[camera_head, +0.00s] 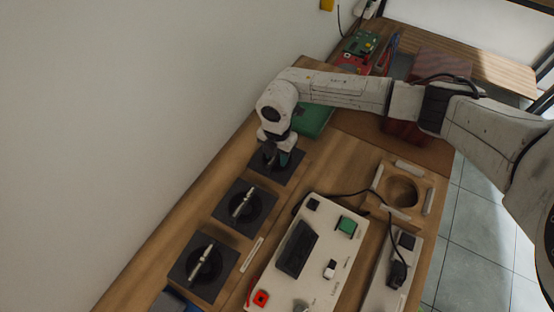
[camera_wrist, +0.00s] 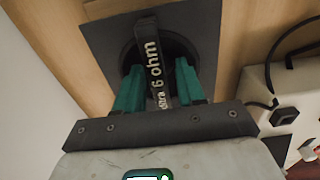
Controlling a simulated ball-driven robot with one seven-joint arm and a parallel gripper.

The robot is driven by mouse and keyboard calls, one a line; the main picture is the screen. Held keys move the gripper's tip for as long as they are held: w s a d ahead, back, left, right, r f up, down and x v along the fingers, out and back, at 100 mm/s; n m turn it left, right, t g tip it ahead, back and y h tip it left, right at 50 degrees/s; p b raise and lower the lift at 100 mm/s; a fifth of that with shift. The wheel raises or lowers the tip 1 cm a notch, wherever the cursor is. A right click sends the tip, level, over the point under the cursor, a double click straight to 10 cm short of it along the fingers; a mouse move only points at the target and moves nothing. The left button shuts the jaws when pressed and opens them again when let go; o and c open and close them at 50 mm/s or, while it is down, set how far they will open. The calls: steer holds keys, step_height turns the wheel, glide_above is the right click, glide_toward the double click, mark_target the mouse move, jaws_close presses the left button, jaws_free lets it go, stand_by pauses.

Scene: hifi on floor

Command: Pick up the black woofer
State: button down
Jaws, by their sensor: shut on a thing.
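The black woofer (camera_wrist: 99,45) is a dark square plate with a round cone and a raised bar (camera_wrist: 152,55) lettered "6 ohm". It also shows in the head view (camera_head: 290,173), at the far end of a row, partly hidden under my gripper. My gripper (camera_head: 272,157) points down at it. In the wrist view its two teal fingers (camera_wrist: 158,88) are shut on the bar, one on each side. The plate appears to lie on the wood; I cannot tell whether it is lifted at all.
Two similar dark square units, a middle one (camera_head: 259,218) and a nearer one (camera_head: 220,278), lie in the same row with light bars across them. A white control box (camera_head: 312,250) with cables and a wooden block with a round hole (camera_head: 421,209) are to the right. A wall is left.

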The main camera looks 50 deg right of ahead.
step_height(320, 180, up, 4)
steer(key=shift+s+d+r+b, duration=0.1)
steer(key=shift+b, duration=0.2)
steer(key=s+d+r+b, duration=0.1)
steer(key=s+r+b, duration=0.2)
steer(key=s+r, duration=0.6)
steer(key=s, duration=0.4)
steer(key=shift+s+d+r, duration=0.15)
steer(key=shift+s+d, duration=0.15)
steer(key=shift+s, duration=0.05)
steer(key=shift+w, duration=0.1)
